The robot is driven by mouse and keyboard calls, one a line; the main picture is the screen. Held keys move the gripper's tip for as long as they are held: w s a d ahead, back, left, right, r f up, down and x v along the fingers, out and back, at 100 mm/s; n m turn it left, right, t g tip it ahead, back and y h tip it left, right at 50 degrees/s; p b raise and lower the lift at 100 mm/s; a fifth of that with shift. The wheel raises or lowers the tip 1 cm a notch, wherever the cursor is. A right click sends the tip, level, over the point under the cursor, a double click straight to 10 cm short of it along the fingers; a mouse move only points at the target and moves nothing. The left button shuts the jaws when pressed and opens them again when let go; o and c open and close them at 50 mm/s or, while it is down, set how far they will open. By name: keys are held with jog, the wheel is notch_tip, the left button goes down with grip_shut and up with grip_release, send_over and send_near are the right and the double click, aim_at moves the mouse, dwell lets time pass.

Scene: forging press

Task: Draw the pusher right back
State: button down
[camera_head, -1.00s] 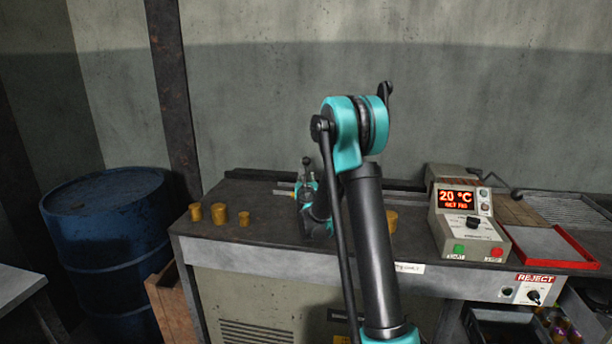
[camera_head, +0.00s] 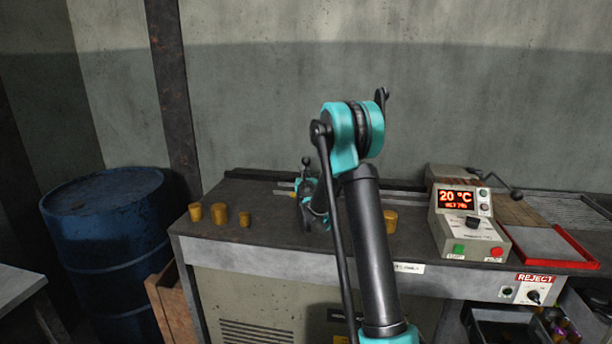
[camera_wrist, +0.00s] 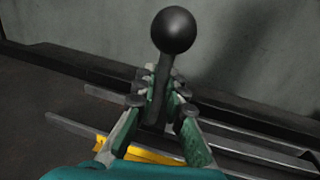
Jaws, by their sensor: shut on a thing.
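The pusher's handle is a dark stem with a black ball knob (camera_wrist: 173,30), standing up in the wrist view. My gripper (camera_wrist: 158,95) is shut on the stem below the knob, with a finger on either side. In the head view the knob (camera_head: 306,160) shows small above my gripper (camera_head: 306,186), near the left part of the bench. Metal guide rails (camera_wrist: 240,140) run under the gripper in the wrist view. A yellow part (camera_wrist: 135,150) shows partly beneath the fingers. The pusher's lower body is mostly hidden by my gripper and arm.
Several brass-coloured billets (camera_head: 219,213) stand on the bench left of my gripper, and another (camera_head: 390,219) stands right of my arm. A control box (camera_head: 466,224) reads 20 °C. A red-rimmed tray (camera_head: 590,262) lies right. A blue drum (camera_head: 108,240) stands left.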

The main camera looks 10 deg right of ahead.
jog(key=shift+a, duration=0.1)
dwell(0.3)
jog(key=w+a, duration=0.2)
jog(key=a, duration=0.6)
jog(key=w+a, duration=0.3)
jog(key=a, duration=0.6)
jog(key=w+a, duration=0.3)
jog(key=a, duration=0.5)
jog(key=shift+w+a, duration=0.15)
jog(key=shift+a, duration=0.15)
jog(key=c, duration=1.6)
grip_release()
jog(key=s, duration=0.4)
jog(key=s+a, duration=0.1)
jog(key=s, duration=0.7)
jog(key=shift+a, duration=0.15)
jog(key=shift+c, duration=0.5)
